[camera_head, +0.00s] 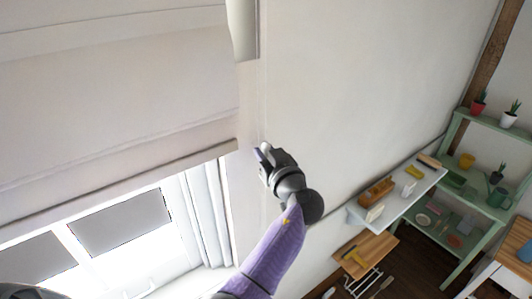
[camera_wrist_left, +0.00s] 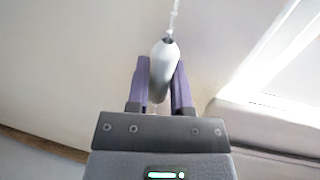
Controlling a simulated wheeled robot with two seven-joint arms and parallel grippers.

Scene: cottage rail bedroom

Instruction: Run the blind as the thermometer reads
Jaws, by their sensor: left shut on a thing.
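The cream blind (camera_head: 120,95) hangs over the upper part of the window in the head view. Its straight bottom edge slants across the picture, and panes show below it. My left gripper (camera_head: 264,155) is at the wall just right of the blind's lower corner. In the left wrist view it is shut on a pale grey, rounded cord pull (camera_wrist_left: 163,72), which sits between the two purple-grey fingers. A thin cord (camera_wrist_left: 174,18) runs from the tip of the pull. I cannot make out a thermometer. My right gripper is not in view.
A white wall shelf (camera_head: 415,188) with several small items is at the right, above a wooden-topped rack (camera_head: 368,250). A green shelf unit (camera_head: 456,130) with potted plants and mugs stands farther right. The wall (camera_head: 350,80) beside the gripper is bare.

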